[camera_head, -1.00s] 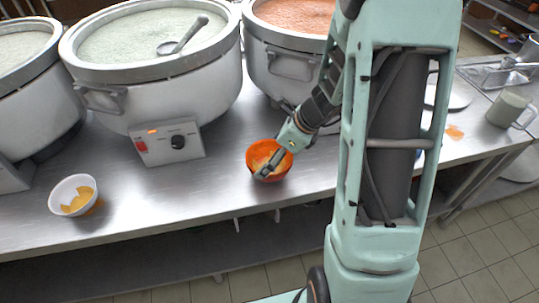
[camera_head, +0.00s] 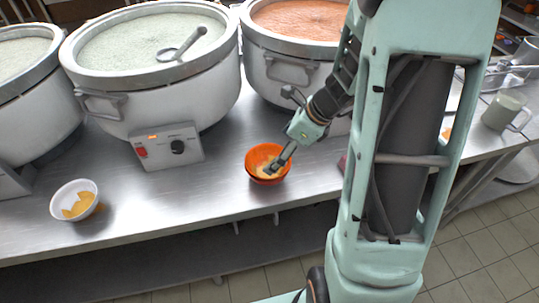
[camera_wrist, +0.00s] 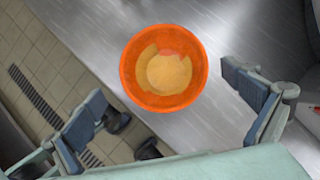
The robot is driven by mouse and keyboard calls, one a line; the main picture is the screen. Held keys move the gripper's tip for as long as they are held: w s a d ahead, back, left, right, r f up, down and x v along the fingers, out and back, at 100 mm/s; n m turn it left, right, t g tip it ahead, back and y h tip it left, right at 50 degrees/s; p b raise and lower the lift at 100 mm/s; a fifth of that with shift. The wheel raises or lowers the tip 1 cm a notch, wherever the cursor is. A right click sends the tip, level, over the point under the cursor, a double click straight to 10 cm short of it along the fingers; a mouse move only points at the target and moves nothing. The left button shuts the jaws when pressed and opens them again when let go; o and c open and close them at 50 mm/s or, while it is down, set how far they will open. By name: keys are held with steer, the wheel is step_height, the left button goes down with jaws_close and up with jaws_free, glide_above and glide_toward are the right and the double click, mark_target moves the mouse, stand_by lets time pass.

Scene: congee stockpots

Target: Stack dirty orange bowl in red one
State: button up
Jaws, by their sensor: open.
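An orange bowl (camera_head: 256,153) with tan food residue inside sits near the front edge of the steel counter. A darker red-orange rim shows just under it, which looks like the red bowl (camera_head: 270,182) with the orange one nested inside. In the wrist view the orange bowl (camera_wrist: 128,72) is seen from above, with tan stains on its inside and bottom; the red bowl cannot be told apart there. My gripper (camera_head: 277,167) is over the bowls at their right side. In the wrist view its fingers are spread wide with nothing between them, and the bowl lies beyond the tips.
A white bowl (camera_head: 63,192) with orange-yellow residue stands at the counter's left front. Large stockpots (camera_head: 150,85) line the back, one with a ladle (camera_head: 181,45). A grey mug (camera_head: 503,111) stands far right. The counter (camera_head: 190,192) between the white bowl and the orange bowl is clear.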

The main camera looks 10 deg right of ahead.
steer(key=v, duration=0.6)
steer(key=shift+r+p, duration=0.15)
steer(key=shift+p, duration=0.25)
